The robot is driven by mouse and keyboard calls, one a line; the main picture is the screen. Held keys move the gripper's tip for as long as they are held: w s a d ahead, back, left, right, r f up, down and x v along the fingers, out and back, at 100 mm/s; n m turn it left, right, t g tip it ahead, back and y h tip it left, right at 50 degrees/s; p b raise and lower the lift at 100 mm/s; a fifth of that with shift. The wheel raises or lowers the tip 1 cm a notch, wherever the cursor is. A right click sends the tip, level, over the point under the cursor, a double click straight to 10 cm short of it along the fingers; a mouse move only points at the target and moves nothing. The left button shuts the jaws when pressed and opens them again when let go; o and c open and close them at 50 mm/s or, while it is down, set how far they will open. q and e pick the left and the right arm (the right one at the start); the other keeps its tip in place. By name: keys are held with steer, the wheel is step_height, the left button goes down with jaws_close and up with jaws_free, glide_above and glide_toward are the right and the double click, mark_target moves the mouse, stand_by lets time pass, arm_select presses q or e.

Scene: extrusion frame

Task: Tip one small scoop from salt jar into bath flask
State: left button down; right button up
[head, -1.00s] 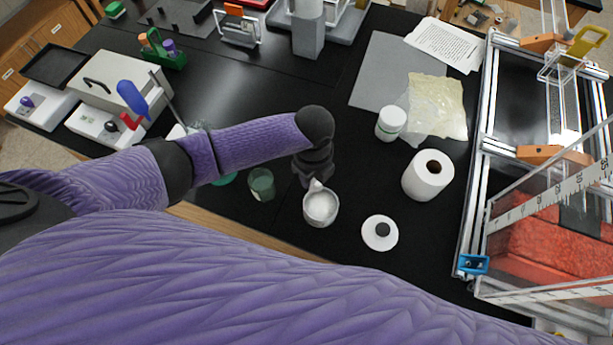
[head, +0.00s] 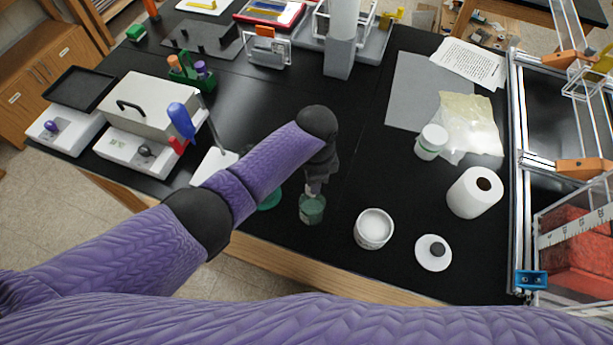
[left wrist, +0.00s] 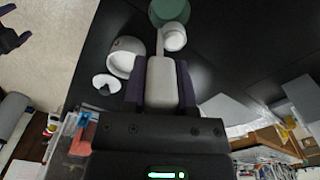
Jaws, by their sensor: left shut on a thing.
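The open white salt jar (head: 373,230) stands on the black bench, with white salt showing inside; the left wrist view shows it too (left wrist: 124,58). Left of it stands a green-tinted glass vessel (head: 312,210), which I take for the bath flask, partly shown in the left wrist view (left wrist: 166,10). My left gripper (head: 316,180) is shut on the pale handle of a scoop (left wrist: 160,88). The scoop's round bowl reaches to the flask's mouth, overlapping its rim in the wrist view. Whether the bowl holds salt, I cannot tell. My right gripper is not in view.
A white lid with a dark knob (head: 433,254) lies right of the jar. A paper roll (head: 475,193) and a white bottle (head: 431,142) stand farther right. The extrusion frame (head: 515,190) borders the right side. The bench's front edge is close to the flask.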

mark_target(307, 190)
arm_select(q)
steer(key=shift+d+f+b, duration=0.2)
steer(key=shift+f+b, duration=0.85)
steer(key=shift+f, duration=0.15)
steer(key=shift+f+b, duration=0.75)
steer(key=shift+b, duration=0.1)
steer(key=shift+s+a+h+p, duration=0.1)
steer(key=shift+a+h+p, duration=0.3)
steer(key=shift+h+p, duration=0.1)
steer(key=shift+s+a+f+h, duration=0.1)
steer(key=shift+a+h, duration=0.35)
steer(key=shift+h, duration=0.25)
steer(key=s+a+f+t+h+b, duration=0.1)
steer(key=a+f+t+h+b, duration=0.2)
steer(key=h+b, duration=1)
steer(key=shift+a+f+b, duration=0.85)
steer(key=shift+a+b, duration=0.4)
steer(key=shift+b, duration=2.9)
steer(key=shift+s+a, duration=0.1)
